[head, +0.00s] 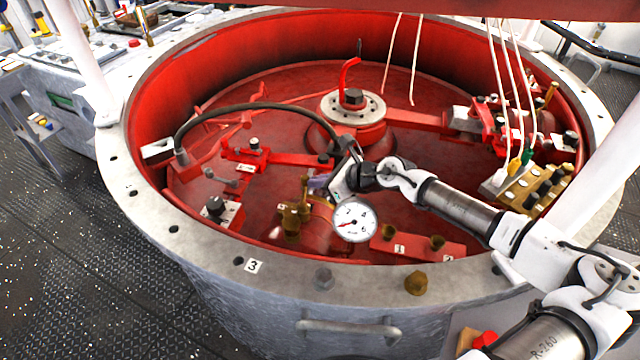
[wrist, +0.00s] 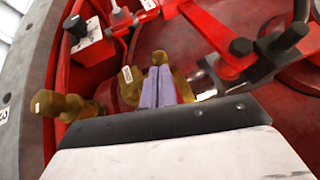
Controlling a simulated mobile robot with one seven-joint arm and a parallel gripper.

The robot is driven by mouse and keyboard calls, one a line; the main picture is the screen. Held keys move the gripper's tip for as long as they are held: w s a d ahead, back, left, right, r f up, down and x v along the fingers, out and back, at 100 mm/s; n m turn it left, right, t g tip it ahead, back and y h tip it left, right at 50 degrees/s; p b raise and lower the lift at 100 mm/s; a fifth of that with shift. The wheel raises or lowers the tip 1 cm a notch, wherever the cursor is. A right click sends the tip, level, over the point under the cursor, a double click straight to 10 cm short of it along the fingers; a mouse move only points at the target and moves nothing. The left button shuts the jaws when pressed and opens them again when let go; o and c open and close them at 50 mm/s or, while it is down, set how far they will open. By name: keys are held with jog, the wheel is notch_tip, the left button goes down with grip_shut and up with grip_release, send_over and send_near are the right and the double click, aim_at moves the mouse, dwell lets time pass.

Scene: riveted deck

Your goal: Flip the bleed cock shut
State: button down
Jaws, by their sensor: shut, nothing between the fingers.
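A brass cock (head: 291,222) stands inside the red drum near its front rim, left of the white dial gauge (head: 355,221). An upright brass piece (head: 304,190) rises beside it. I cannot tell for certain which brass part is the bleed cock's lever, or how it is set. My gripper (head: 317,183) is shut and empty, just right of the upright piece. In the wrist view the pale purple fingers (wrist: 158,86) are together, with a tagged brass part (wrist: 130,86) close on their left and more brass behind on their right. Contact is unclear. A brass fitting (wrist: 62,104) lies further left.
The drum's grey bolted rim (head: 180,240) surrounds the work area. A black hose (head: 245,107) arches at the left. A red block with brass plugs (head: 418,245) lies right of the gauge. A red hooked post (head: 349,75) stands on the central hub.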

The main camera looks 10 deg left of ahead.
jog(key=shift+w+a+f+n+g+b, duration=0.15)
jog(key=shift+a+f+n+g+b, duration=0.3)
jog(key=shift+b, duration=1.3)
jog(key=b, duration=0.2)
jog(key=shift+w+a+r+b, duration=0.1)
jog(key=shift+w+a+b, duration=0.05)
jog(key=shift+a+b, duration=0.2)
jog(key=shift+a+r+b, duration=0.2)
jog(key=shift+a+b, duration=0.2)
jog(key=shift+b, duration=0.3)
jog(key=shift+w+a+r, duration=0.1)
jog(key=shift+a, duration=0.05)
jog(key=v, duration=1.4)
jog(key=shift+w, duration=0.1)
